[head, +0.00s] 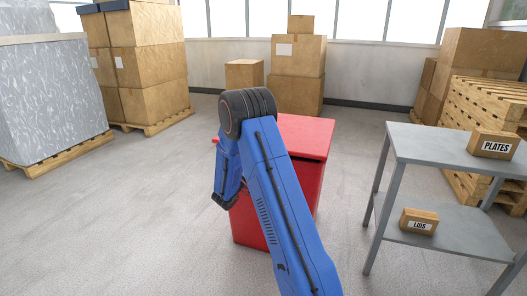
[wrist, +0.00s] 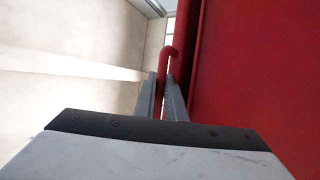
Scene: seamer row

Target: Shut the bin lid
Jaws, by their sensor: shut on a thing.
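The red bin (head: 309,185) stands on the floor in the middle of the head view, partly hidden behind my blue arm. Its red lid (head: 307,135) lies across the top and looks nearly level. My arm covers the left part of the lid, so I cannot tell if it is fully seated. A broad red face (wrist: 255,75) of the bin or lid fills the right side, beside the fingers. In the head view my fingertips are hidden.
A grey shelf table (head: 420,144) stands right of the bin, with a PLATES box (head: 494,144) on top and a LIDS box (head: 419,221) below. Cartons (head: 298,62) stand behind the bin. A pallet load (head: 50,95) stands left. Floor (head: 150,190) left of the bin is clear.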

